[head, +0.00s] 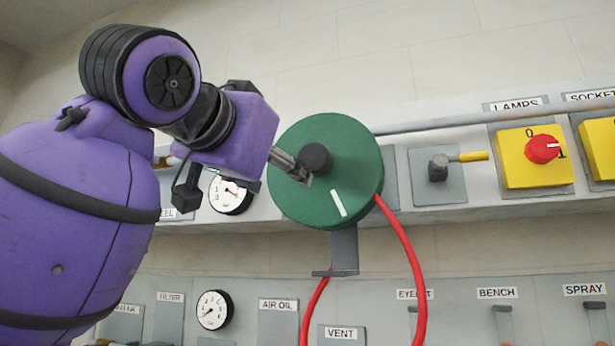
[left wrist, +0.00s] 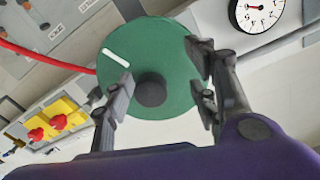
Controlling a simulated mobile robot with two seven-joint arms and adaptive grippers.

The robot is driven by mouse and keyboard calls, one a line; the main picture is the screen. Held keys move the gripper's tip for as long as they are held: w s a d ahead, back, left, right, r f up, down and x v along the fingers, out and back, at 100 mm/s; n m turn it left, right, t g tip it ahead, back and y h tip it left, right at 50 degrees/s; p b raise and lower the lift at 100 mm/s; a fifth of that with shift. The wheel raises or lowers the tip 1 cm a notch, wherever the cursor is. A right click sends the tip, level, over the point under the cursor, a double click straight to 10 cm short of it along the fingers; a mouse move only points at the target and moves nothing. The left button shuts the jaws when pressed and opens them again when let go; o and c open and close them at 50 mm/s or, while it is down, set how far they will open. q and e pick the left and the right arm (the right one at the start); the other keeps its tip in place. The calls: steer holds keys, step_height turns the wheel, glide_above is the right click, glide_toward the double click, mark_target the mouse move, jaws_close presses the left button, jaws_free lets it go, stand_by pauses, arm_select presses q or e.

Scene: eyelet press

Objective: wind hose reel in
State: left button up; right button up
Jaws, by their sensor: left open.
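The hose reel is a green disc (head: 350,195) on a grey wall bracket, with a white stripe low on its face and a dark round knob (head: 316,158) off its centre. A red hose (head: 408,250) comes off its right side and hangs in a loop below. My left gripper (head: 304,178) is in front of the reel's face, close to the knob. In the left wrist view the open fingers (left wrist: 160,98) stand either side of the dark knob (left wrist: 151,90), apart from it. I cannot tell the remaining depth to the knob. My right gripper is not in view.
A pressure gauge (head: 230,195) sits left of the reel behind my arm. A yellow-handled valve (head: 470,157) and a yellow box with a red rotary switch (head: 542,150) are to the right. A lower panel carries another gauge (head: 214,310) and labelled levers (head: 505,322). A pipe runs above.

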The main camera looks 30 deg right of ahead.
mark_target(314, 158)
arm_select(q)
steer(key=s+d+r+m, duration=0.1)
steer(key=s+r, duration=0.2)
steer(key=s, duration=0.2)
steer(key=x, duration=0.7)
steer(key=shift+w+d+r, duration=0.1)
steer(key=shift+w, duration=0.3)
jaws_close()
